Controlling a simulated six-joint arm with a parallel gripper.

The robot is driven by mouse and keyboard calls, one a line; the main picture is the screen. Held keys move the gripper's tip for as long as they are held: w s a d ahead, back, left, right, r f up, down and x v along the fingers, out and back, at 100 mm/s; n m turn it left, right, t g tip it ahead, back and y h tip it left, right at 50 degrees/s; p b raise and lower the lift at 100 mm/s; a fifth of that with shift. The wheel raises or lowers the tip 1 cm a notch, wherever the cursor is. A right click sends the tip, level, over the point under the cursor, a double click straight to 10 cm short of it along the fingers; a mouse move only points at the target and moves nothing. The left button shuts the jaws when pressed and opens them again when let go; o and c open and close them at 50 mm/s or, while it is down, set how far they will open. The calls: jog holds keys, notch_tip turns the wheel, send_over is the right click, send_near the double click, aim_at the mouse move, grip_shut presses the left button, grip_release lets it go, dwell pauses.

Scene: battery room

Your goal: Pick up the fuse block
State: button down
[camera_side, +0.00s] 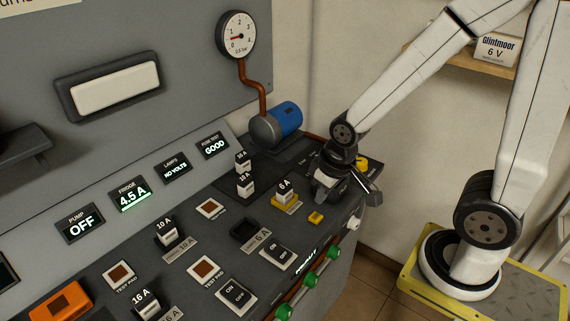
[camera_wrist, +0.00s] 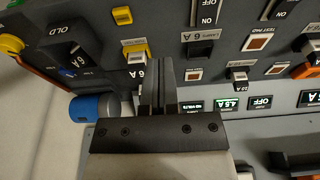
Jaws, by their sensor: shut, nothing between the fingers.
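My gripper (camera_side: 322,196) is shut and empty, low over the right end of the sloping console; part of it is hidden by its own wrist. In the wrist view its fingers (camera_wrist: 160,68) are together. A white-and-dark fuse block marked 6 A (camera_side: 285,190) stands in a yellow base, left of my gripper. A pale block by a yellow part shows left of the fingers in the wrist view (camera_wrist: 136,58). Other fuse blocks are marked 10 A (camera_side: 245,184), 16 A (camera_side: 242,162), 10 A (camera_side: 167,233) and 16 A (camera_side: 146,300).
An empty-looking dark socket (camera_side: 243,231) sits near a 6 A label. Switches (camera_side: 277,255), brown test pads (camera_side: 210,209) and green knobs (camera_side: 310,279) crowd the console. A blue pump (camera_side: 286,115) stands behind. The lamps display (camera_side: 174,167) reads NO VOLTS.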

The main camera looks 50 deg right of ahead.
jog(key=shift+c, duration=1)
grip_release()
jog(key=shift+w, duration=0.1)
jog(key=n+g+h, duration=0.3)
jog(key=n+h, duration=0.9)
jog(key=n, duration=0.5)
send_near(279, 194)
jog(key=d, duration=0.1)
jog(key=s+d+f, duration=0.1)
jog(key=d, duration=0.1)
jog(key=s+d+f, duration=0.1)
jog(key=shift+d, duration=0.3)
jog(key=shift+w+a+f+n+h, duration=0.15)
jog(key=shift+w+f+n+h, duration=0.1)
jog(key=shift+w+h, duration=0.2)
jog(key=shift+w+a+f+n+h, duration=0.15)
jog(key=shift+w+n+h, duration=0.1)
jog(key=shift+w+h, duration=0.15)
jog(key=shift+x, duration=1.3)
